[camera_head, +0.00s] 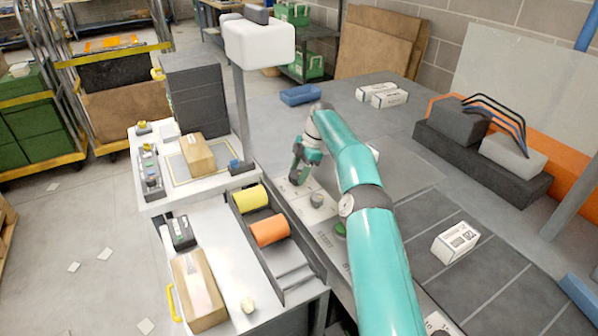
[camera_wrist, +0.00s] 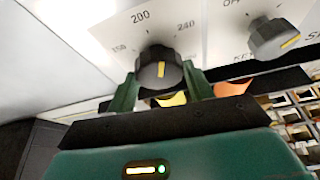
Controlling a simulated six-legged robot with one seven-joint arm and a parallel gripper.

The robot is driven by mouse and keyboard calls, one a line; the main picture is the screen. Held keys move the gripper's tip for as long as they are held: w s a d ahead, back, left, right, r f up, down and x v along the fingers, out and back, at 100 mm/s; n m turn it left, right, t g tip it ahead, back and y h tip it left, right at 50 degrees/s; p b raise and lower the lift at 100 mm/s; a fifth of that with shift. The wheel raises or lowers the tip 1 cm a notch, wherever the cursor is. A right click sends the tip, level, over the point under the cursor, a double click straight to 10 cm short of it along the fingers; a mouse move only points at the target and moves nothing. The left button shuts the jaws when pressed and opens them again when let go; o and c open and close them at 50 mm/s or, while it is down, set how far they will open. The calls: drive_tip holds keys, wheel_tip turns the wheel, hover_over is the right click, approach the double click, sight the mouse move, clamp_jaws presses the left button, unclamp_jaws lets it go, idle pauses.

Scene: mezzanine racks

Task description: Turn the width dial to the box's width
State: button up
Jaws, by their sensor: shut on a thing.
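In the wrist view, the dark width dial (camera_wrist: 160,72) has a short, roughly vertical yellow mark on its face. The white panel (camera_wrist: 105,32) shows 200 above it and 240 to its right; a left number is partly blurred. I cannot tell the exact setting. My gripper (camera_wrist: 158,84) has its dark green fingers on both sides of this dial, shut on it. In the head view, my gripper (camera_head: 299,178) is at the panel, and the gripped dial is hidden. A brown box (camera_head: 197,155) lies on the white bench plate at left.
A second dial (camera_wrist: 275,38) sits right of the gripped one. A grey knob (camera_head: 317,200) and green button (camera_head: 340,229) are close to my gripper. Yellow (camera_head: 250,198) and orange (camera_head: 270,231) rolls lie in a tray. A taped box (camera_head: 198,290) is at front left.

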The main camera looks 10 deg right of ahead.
sight(293, 177)
idle(0.3)
drive_tip(key=o, duration=1)
drive_tip(key=shift+r, duration=1.45)
drive_tip(key=shift+s+r, duration=0.3)
drive_tip(key=shift+r, duration=0.3)
drive_tip(key=s+r, duration=0.3)
drive_tip(key=s, duration=0.1)
drive_tip(key=s+r, duration=0.3)
drive_tip(key=s, duration=0.2)
drive_tip(key=s+r, duration=0.3)
drive_tip(key=s, duration=0.1)
drive_tip(key=shift+s, duration=0.2)
